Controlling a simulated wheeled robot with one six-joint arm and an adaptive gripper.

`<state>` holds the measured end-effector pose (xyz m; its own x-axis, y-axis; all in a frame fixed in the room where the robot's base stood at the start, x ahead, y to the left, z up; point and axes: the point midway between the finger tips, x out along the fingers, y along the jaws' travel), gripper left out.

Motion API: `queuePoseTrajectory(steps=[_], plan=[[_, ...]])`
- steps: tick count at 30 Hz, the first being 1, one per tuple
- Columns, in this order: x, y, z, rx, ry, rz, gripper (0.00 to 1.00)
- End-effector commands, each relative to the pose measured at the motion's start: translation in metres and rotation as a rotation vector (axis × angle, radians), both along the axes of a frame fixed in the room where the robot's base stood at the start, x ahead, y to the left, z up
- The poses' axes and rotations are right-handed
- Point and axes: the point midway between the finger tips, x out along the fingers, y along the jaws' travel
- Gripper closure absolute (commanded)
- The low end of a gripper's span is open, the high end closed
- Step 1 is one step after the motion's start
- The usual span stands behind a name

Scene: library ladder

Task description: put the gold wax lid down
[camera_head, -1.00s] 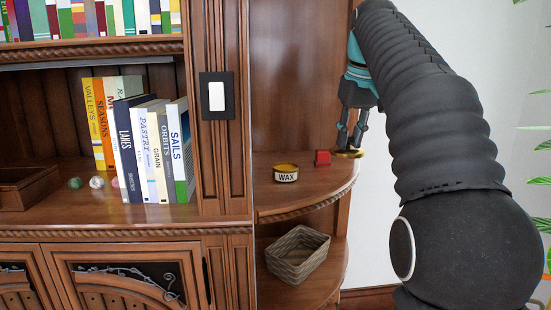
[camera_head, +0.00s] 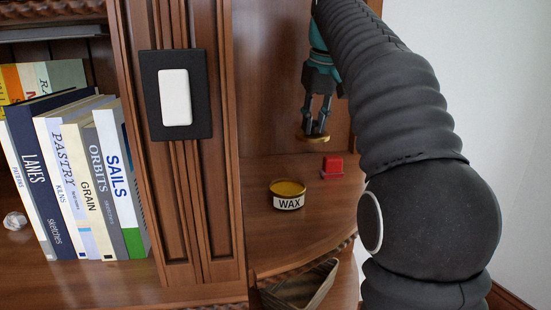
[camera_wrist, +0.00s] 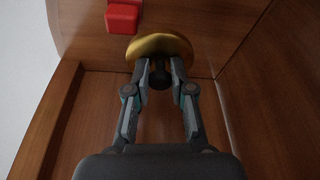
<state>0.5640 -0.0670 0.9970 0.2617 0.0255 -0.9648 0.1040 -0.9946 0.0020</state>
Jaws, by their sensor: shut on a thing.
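My gripper (camera_head: 318,117) is shut on the gold wax lid (camera_head: 313,138), which hangs below the fingertips above the rounded corner shelf (camera_head: 262,172). In the wrist view the lid (camera_wrist: 160,45) is a gold disc, and the fingers hold it by a dark knob at its middle. The open wax tin (camera_head: 288,196), with a WAX label and yellow wax inside, stands on the shelf, nearer the head camera than the lid.
A small red object (camera_head: 332,168) sits on the shelf behind and right of the tin; it also shows in the wrist view (camera_wrist: 122,17). A woven basket (camera_head: 305,288) is on the lower shelf. Books (camera_head: 85,185) stand left of the post with the white switch (camera_head: 175,97).

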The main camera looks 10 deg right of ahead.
Motion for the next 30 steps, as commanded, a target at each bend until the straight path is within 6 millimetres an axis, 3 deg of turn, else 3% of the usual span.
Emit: queuePoseTrajectory(steps=[6, 13, 18, 25, 30], plan=[[0.027, 0.036, -0.029, 0.001, 0.002, 0.004, 1.0], [0.049, 0.062, -0.049, -0.001, 0.001, -0.001, 1.0], [0.054, 0.068, -0.056, 0.0, -0.001, -0.003, 1.0], [0.053, 0.068, -0.087, 0.0, 0.002, -0.004, 1.0], [0.053, 0.068, -0.094, 0.0, 0.0, -0.004, 1.0]])
